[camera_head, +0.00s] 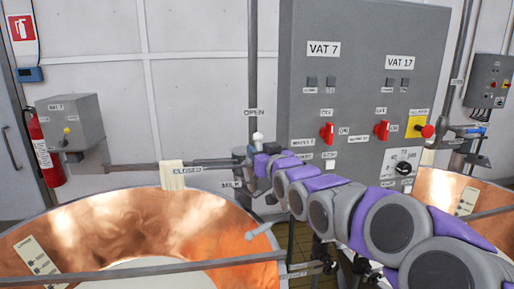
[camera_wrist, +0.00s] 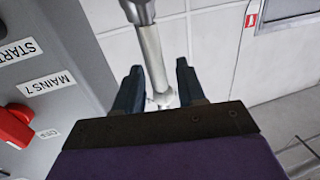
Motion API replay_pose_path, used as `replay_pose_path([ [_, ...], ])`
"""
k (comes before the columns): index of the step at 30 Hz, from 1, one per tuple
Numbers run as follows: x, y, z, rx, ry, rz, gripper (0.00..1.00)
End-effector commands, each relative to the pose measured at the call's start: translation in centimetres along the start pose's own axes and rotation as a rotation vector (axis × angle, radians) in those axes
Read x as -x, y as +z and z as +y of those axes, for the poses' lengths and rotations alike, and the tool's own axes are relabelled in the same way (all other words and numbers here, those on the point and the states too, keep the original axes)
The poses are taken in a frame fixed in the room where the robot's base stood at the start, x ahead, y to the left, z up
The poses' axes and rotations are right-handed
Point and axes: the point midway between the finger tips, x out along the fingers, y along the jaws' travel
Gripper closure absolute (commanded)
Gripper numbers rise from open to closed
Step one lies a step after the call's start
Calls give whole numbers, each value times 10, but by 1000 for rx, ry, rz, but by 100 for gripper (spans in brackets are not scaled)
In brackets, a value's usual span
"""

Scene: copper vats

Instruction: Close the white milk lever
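The milk valve sits by the MILK label, left of the grey cabinet. A white-tipped lever (camera_head: 257,138) stands upright there, just below the OPEN label. The CLOSED label is further left. My gripper (camera_head: 256,160) is at this valve in the head view, and its fingers are hard to make out there. In the wrist view my gripper (camera_wrist: 158,68) is open, with two dark fingers apart. A grey metal rod (camera_wrist: 152,52) with a whitish end shows between the fingers. I cannot tell whether either finger touches it. The valve body is partly hidden by my arm.
The grey cabinet (camera_head: 350,60) with red switches stands close on the right. A horizontal pipe (camera_head: 135,166) runs left to a small grey box (camera_head: 70,122).

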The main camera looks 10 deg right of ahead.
Motion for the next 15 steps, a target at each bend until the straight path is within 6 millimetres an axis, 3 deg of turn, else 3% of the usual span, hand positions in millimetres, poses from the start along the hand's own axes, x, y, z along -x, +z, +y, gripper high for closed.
replay_pose_path([
  [6,-18,-1,0,0,0,1,60],
  [15,-22,0,0,0,0,0,60],
])
